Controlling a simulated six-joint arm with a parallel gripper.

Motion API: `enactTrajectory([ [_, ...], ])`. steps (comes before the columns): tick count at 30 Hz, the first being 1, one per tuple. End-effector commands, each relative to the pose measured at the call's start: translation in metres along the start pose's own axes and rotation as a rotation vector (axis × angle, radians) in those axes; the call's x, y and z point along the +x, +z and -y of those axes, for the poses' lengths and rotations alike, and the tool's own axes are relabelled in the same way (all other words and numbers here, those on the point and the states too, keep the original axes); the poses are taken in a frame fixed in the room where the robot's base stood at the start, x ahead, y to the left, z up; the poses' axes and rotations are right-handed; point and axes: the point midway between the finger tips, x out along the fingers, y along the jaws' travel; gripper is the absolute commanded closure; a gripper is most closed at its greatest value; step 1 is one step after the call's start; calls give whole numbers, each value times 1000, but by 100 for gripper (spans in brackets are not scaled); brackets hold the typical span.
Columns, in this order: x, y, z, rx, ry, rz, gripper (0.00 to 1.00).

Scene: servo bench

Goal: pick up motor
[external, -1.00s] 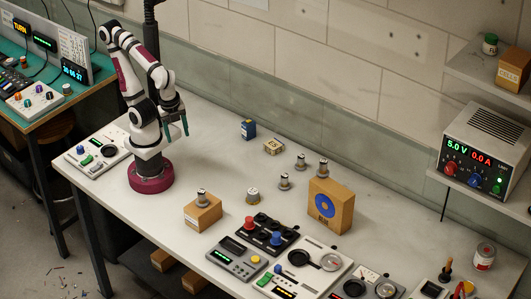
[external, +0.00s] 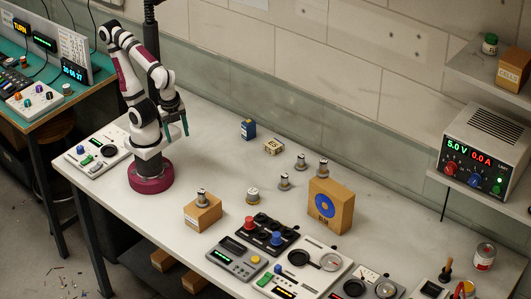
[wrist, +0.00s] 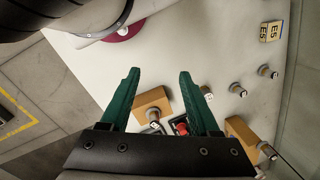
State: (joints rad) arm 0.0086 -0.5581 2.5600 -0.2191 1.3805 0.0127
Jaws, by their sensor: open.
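Several small grey cylindrical parts with shafts, which look like motors, are spread over the bench. One motor (external: 202,196) stands on a wooden block (external: 203,215). Another motor (external: 252,195) stands on the bench to its right. Two more, a motor (external: 285,181) and a motor (external: 301,161), stand farther back. A motor (external: 323,168) is on or just behind the tall box with a blue disc (external: 345,215); I cannot tell which. My gripper (external: 176,130) is open and empty, raised above the bench, away from all of them. Its green fingers (wrist: 160,78) are spread in the wrist view.
A blue box (external: 248,129) and a tan labelled block (external: 273,147) lie toward the wall. A black tray with red and blue knobs (external: 267,233), a grey meter (external: 237,258) and panels crowd the front. The bench between my base and the wooden block is clear.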

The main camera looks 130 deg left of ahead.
Motion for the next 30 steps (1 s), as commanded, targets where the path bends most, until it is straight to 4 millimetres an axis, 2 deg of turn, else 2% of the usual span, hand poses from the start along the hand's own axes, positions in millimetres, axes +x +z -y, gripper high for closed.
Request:
enactTrajectory([
  [8, 0, 0, 0, -1, -1, -1, 33],
  [10, 2, -9, 12, -31, -23, -20, 33],
  [11, 3, -18, 22, -58, -45, -41, 33],
  [13, 10, -48, 67, -137, -132, -122, 33],
  [14, 14, -64, 93, -170, -182, -171, 33],
  [15, 19, -85, 131, -204, -250, -247, 33],
  [18, 32, -131, 218, -227, -390, -466, 33],
  [21, 50, -163, 280, -208, -451, -718, 33],
  [23, 61, -173, 303, -203, -444, -886, 33],
  [25, 71, -175, 318, -222, -404, -1085, 33],
  [30, 82, -147, 327, -349, -270, -1466, 33],
])
